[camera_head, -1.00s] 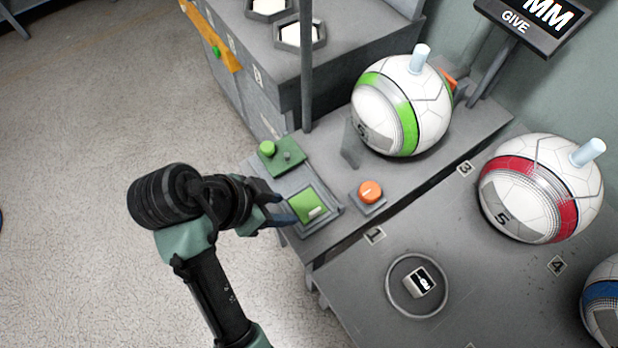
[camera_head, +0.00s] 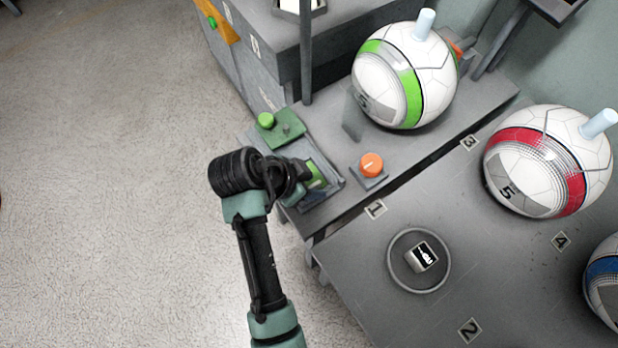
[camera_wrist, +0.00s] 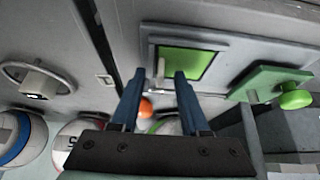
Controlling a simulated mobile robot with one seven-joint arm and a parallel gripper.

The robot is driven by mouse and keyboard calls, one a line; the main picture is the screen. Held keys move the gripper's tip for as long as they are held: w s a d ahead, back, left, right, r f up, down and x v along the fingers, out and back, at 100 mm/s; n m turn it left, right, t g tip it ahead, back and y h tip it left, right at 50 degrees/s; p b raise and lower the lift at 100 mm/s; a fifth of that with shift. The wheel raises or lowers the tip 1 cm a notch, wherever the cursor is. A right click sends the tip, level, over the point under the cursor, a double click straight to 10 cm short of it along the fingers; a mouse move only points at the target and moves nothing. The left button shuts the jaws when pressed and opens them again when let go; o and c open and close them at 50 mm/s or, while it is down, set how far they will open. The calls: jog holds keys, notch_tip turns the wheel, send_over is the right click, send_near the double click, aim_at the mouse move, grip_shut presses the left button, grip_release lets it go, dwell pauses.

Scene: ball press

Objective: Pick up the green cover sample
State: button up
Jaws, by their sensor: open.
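The green cover sample (camera_head: 316,172) is a flat green square in a grey framed holder on the grey bench, partly hidden by my gripper in the head view. In the wrist view the green square (camera_wrist: 187,63) lies in its frame with a pale upright tab (camera_wrist: 160,66) at its left edge. My gripper (camera_wrist: 160,78) is open, and its two blue fingers point at the holder. The tab shows between the fingertips; I cannot tell whether they touch it. In the head view my gripper (camera_head: 300,175) is over the holder's left side.
A green plate with a green knob (camera_head: 266,120) is beside the holder. An orange knob (camera_head: 371,164) is to its right. Balls with green (camera_head: 411,90) and red (camera_head: 574,190) bands stand farther right. A round ring (camera_head: 391,270) holds a small block. Floor is clear at left.

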jog(key=shift+w+d+f, duration=0.1)
jog(key=shift+d+f, duration=0.05)
jog(key=shift+f, duration=0.1)
grip_shut()
jog(key=shift+r, duration=0.1)
